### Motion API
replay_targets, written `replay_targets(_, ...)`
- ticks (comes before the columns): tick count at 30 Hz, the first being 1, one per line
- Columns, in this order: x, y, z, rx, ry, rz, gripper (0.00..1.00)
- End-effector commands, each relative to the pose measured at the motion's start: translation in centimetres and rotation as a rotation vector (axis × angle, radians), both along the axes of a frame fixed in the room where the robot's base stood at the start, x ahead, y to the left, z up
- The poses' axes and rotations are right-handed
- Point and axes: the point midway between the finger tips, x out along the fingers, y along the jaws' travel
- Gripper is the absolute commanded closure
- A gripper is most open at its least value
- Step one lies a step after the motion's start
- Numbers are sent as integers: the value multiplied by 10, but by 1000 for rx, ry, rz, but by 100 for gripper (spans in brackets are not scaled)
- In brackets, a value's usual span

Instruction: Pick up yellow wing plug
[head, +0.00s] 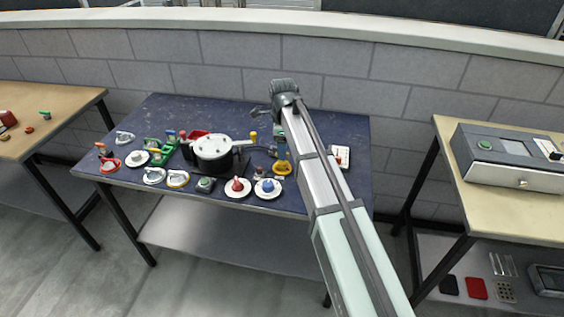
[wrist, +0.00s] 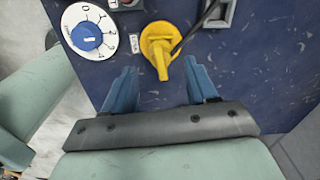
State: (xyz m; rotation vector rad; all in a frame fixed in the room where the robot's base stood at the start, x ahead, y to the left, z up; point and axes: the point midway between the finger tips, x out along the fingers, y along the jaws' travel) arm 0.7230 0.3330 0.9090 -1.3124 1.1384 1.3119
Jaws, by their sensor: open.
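The yellow wing plug (wrist: 158,45) lies on the dark blue tabletop in the wrist view, with a round upper part and a narrower part pointing down. It also shows in the head view as a yellow shape (head: 282,169) near the right part of the table. My gripper (wrist: 161,78) is open, with blue fingers to the left and right of the plug's lower part. Nothing is held. In the head view my gripper (head: 281,150) is just above the plug, partly hidden by my arm.
A white dial with a blue knob (wrist: 87,36) is left of the plug. A dark cable and a grey square piece (wrist: 215,12) are close to its upper right. Bare tabletop lies below the plug.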

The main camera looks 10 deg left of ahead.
Motion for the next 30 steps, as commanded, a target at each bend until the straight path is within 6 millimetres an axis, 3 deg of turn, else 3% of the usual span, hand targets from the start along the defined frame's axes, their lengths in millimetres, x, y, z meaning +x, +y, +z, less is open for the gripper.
replay_targets(7, 0, 2, -31, -1, 2, 0, 43)
replay_targets(16, 1, 2, -35, 0, 0, 0, 44)
replay_targets(30, 1, 2, -35, 0, 0, 0, 88)
